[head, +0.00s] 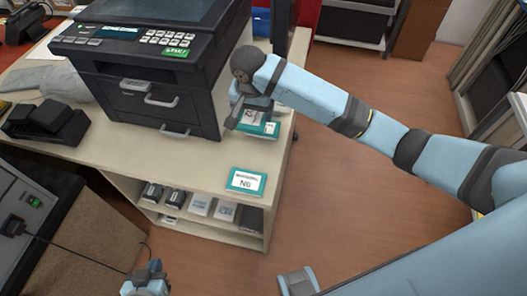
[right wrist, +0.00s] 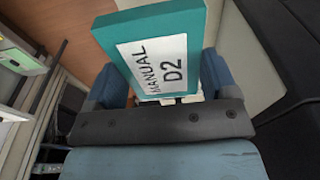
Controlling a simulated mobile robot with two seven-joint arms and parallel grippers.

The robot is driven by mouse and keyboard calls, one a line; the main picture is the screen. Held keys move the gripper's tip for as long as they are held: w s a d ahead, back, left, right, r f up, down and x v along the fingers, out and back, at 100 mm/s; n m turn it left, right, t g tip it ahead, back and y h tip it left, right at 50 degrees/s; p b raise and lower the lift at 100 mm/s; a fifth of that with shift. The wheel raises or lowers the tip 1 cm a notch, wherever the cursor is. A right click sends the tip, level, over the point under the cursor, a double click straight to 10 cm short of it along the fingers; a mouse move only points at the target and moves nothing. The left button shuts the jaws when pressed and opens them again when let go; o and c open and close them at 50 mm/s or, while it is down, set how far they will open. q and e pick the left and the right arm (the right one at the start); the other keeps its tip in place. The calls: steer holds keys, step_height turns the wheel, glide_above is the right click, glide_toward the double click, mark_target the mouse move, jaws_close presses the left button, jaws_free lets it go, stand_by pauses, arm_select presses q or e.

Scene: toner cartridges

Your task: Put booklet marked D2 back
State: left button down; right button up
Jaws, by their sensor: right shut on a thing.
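The teal booklet marked D2 (right wrist: 155,50) is held between the two fingers of my right gripper (right wrist: 160,88) in the right wrist view, its white label facing the camera. In the head view my right gripper (head: 241,112) is over the counter, close to the right side of the black printer. A teal and white booklet surface (head: 258,127) shows right beside it there, partly hidden by the gripper; its label is too small to read surely. My left gripper (head: 148,279) is low at the bottom edge, apart from the booklets, its fingers unclear.
The black printer (head: 165,85) stands on the cream counter (head: 208,160). Another teal booklet, marked N6 or similar (head: 246,181), lies near the counter's front corner. A shelf below holds several boxes (head: 199,204). A black phone-like device (head: 45,122) is at the left. The floor at right is clear.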

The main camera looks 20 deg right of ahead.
mark_target(256, 155)
step_height(256, 155, down, 18)
steer(key=shift+b, duration=0.7)
steer(key=shift+f, duration=0.1)
steer(key=o, duration=0.9)
steer(key=shift+o, duration=0.2)
step_height(256, 155, up, 12)
steer(key=s+p, duration=0.1)
steer(key=shift+a, duration=0.4)
steer(key=shift+s, duration=0.1)
